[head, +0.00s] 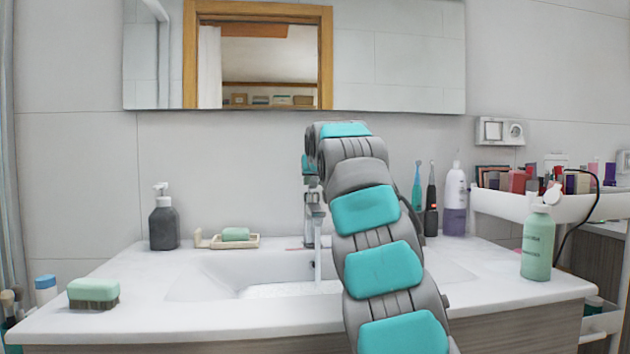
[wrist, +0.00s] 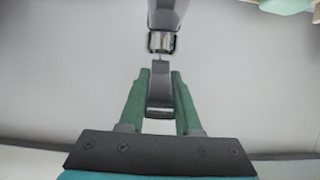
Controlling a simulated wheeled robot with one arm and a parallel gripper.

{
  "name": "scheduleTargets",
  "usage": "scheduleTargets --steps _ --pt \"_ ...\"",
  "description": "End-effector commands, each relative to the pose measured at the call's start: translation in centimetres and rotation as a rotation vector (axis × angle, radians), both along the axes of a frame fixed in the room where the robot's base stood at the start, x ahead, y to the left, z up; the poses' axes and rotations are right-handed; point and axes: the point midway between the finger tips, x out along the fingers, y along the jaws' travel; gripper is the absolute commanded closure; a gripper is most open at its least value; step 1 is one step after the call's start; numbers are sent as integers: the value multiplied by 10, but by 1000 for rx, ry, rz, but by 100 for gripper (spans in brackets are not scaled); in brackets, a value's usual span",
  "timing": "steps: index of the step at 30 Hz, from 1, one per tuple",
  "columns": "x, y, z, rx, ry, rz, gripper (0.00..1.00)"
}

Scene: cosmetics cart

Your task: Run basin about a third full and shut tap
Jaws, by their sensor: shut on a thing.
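The white basin (head: 208,281) is sunk in the counter, and my arm hides its right part. A pale, rippled patch of water (head: 285,290) shows in its bottom; I cannot tell its depth exactly. The chrome tap (head: 309,236) stands at the basin's back edge. A thin stream of water (head: 318,262) falls from it. My gripper (wrist: 158,82) is shut on the tap's lever (wrist: 160,93), with one green finger on each side. In the head view my arm mostly hides the gripper above the tap. The tap's body also shows in the wrist view (wrist: 161,42).
A dark soap dispenser (head: 163,224), a soap dish (head: 246,243) and a purple bottle (head: 455,205) stand along the back. A brush (head: 93,293) lies at front left. A green pump bottle (head: 538,245) stands at right, near a cosmetics cart (head: 500,203).

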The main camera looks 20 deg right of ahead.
Motion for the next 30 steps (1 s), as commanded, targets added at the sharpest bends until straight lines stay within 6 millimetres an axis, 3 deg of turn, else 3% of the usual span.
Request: scheduleTargets --steps 19,30 --pt "-1 -3 -4 -2 -7 -4 100" --pt "-3 -1 -18 -40 -138 -1 100"
